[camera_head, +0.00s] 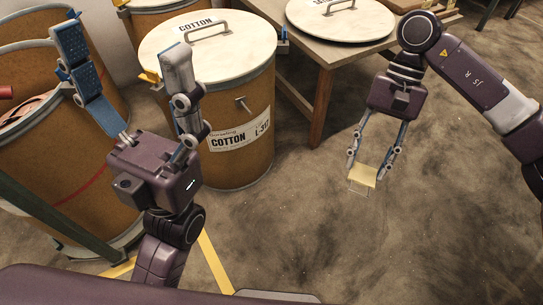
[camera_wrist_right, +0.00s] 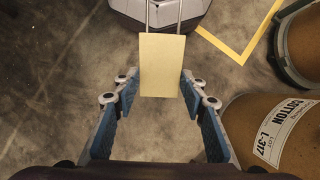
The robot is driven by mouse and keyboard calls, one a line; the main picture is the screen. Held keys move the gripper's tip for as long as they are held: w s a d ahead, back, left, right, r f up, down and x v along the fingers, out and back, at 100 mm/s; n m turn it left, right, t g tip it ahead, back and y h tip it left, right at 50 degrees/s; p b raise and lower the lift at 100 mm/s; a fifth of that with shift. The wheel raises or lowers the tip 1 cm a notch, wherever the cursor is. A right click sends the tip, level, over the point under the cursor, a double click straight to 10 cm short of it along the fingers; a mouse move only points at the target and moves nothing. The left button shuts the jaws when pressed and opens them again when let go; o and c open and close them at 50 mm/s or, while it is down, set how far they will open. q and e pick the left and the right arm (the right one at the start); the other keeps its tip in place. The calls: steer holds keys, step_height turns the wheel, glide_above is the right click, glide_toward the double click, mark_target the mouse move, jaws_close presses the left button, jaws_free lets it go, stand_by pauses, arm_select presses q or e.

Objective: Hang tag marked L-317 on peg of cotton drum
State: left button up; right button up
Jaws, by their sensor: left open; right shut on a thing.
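The cotton drum (camera_head: 235,168) is a brown drum with a pale lid marked COTTON. A label (camera_head: 240,134) on its side reads COTTON and L-317, and a small metal peg (camera_head: 243,105) sticks out above it. The label also shows in the right wrist view (camera_wrist_right: 285,130). My right gripper (camera_head: 370,168) is shut on a plain cream tag (camera_head: 363,176) with a wire loop, held in the air right of the drum. The tag's visible face (camera_wrist_right: 162,65) shows no readable marking. My left gripper (camera_head: 122,48) is open, raised in front of the drum's left side, with nothing between its fingers.
An open brown drum (camera_head: 45,165) stands at the left. Another drum (camera_head: 150,20) is behind the cotton drum. A wooden table (camera_head: 310,48) with a round lid (camera_head: 340,18) stands behind. Yellow tape (camera_head: 215,262) marks the floor, and floor around the right gripper is clear.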

mark_target(359, 168)
steer(key=a+f+m+y, duration=0.1)
steer(key=m, duration=0.1)
steer(key=f+m+y, duration=0.1)
steer(key=m+y, duration=0.1)
steer(key=s+a+f+m+y, duration=0.1)
steer(key=m+y, duration=0.1)
steer(key=shift+s+a+f+g, duration=0.1)
steer(key=shift+a+f+g, duration=0.2)
steer(key=s+a+f+m+t+y, duration=0.1)
steer(key=a+f+m+t, duration=0.3)
steer(key=m+t, duration=0.5)
steer(key=s+a+f+m+t+y, duration=0.1)
steer(key=a+f+m+t+y, duration=0.1)
steer(key=a+f+m+t, duration=0.3)
steer(key=m+t, duration=0.4)
steer(key=t, duration=0.2)
steer(key=shift+s+a+f+m+y, duration=0.15)
steer(key=shift+a+m+y, duration=0.1)
steer(key=shift+m+y, duration=0.05)
